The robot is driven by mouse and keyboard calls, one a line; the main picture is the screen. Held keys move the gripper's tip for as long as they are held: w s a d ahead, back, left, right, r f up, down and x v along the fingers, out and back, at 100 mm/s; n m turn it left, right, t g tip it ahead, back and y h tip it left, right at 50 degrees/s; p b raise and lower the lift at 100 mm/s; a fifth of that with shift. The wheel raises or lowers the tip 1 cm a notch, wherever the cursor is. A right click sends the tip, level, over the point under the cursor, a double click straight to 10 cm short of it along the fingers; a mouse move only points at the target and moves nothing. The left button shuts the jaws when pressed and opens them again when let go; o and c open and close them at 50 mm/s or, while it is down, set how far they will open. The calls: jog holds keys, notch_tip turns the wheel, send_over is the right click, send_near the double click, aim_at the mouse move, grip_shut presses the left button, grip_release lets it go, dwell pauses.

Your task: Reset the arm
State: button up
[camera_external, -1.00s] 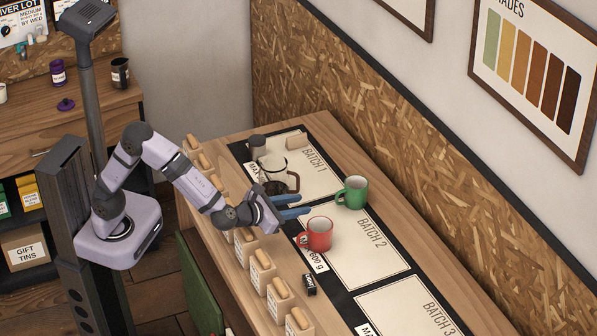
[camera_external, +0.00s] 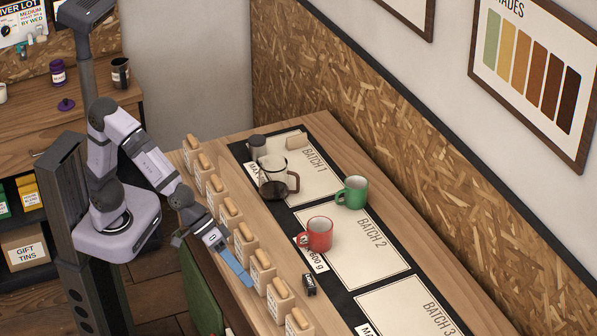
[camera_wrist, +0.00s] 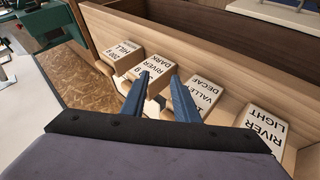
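My gripper (camera_external: 246,283) is beside the near edge of the table in the external view, pointing down and to the right by the row of labelled wooden blocks. Its two blue fingers also show in the wrist view (camera_wrist: 160,77), apart with nothing between them. In the wrist view the labelled blocks, among them RIVER DARK (camera_wrist: 152,72), VALLEY DECAF (camera_wrist: 204,92) and RIVER LIGHT (camera_wrist: 266,126), lie beyond the fingers. I cannot tell whether the fingers touch any block. My arm is bent, with its forearm sloping down toward the table edge.
A red mug (camera_external: 319,234) and a green mug (camera_external: 352,193) stand near the BATCH 2 card (camera_external: 372,255). A glass carafe (camera_external: 275,177) stands by the BATCH 1 card (camera_external: 318,178). A small black item (camera_external: 309,285) lies near the blocks. The BATCH 3 card (camera_external: 408,308) looks clear.

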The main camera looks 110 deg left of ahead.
jog(key=s+a+f+m+g+p, duration=0.1)
jog(key=s+a+m+g+p, duration=0.1)
jog(key=s, duration=0.6)
jog(key=s+a+f+m+g+y+p, duration=0.1)
jog(key=s+a+m+g, duration=0.3)
jog(key=s, duration=0.5)
jog(key=s+a+f+m+g+y+p, duration=0.1)
jog(key=s+a+m+g+p, duration=0.1)
jog(key=s, duration=0.6)
jog(key=shift+s+a+f+m+g+p, duration=0.2)
jog(key=shift+a+f+m+g+p, duration=0.3)
jog(key=shift+a, duration=0.7)
